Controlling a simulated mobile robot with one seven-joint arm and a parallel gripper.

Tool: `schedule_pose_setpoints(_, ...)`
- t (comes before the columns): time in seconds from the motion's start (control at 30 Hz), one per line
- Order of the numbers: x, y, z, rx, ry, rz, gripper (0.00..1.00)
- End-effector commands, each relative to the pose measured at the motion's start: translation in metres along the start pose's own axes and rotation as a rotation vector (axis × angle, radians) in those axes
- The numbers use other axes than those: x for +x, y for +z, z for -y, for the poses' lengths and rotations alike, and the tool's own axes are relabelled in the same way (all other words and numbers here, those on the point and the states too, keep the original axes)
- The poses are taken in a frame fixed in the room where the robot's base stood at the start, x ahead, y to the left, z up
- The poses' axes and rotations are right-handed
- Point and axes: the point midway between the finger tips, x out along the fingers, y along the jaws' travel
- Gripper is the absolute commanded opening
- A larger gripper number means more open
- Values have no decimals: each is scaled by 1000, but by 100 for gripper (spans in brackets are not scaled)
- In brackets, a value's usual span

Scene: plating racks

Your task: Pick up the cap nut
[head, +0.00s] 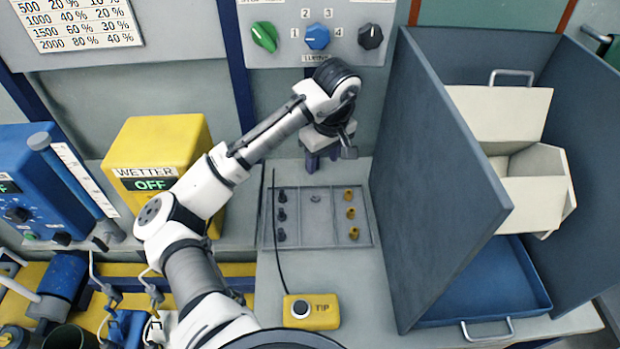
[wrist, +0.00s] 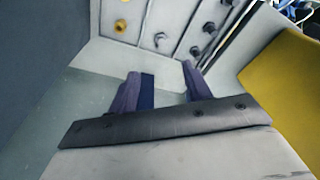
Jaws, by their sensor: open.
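A parts tray (head: 335,225) with three compartments lies on the bench. A single small grey piece (head: 316,198) sits in its middle compartment; it may be the cap nut, but it is too small to be sure. The same grey piece shows in the wrist view (wrist: 160,39). Several brass pieces (head: 350,213) stand in the right compartment and several dark pieces (head: 281,214) in the left one. My gripper (head: 323,162) is above and behind the tray's back edge. Its two fingers also show in the wrist view (wrist: 160,90), apart and with nothing between them.
A tall grey panel (head: 430,180) stands right of the tray, with a blue drawer (head: 490,280) and cream boxes (head: 530,200) beyond it. A yellow TIP button box (head: 312,312) is in front, its cable running along the tray's left. A yellow wetter unit (head: 160,145) stands left.

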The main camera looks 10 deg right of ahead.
Motion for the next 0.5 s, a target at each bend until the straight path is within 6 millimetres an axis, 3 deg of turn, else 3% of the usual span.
schedule_pose_setpoints(0.17, 9, 1, 2, -4, -16, 4, 49)
schedule_pose_setpoints(0.5, 69, 2, 2, -4, -12, 7, 49)
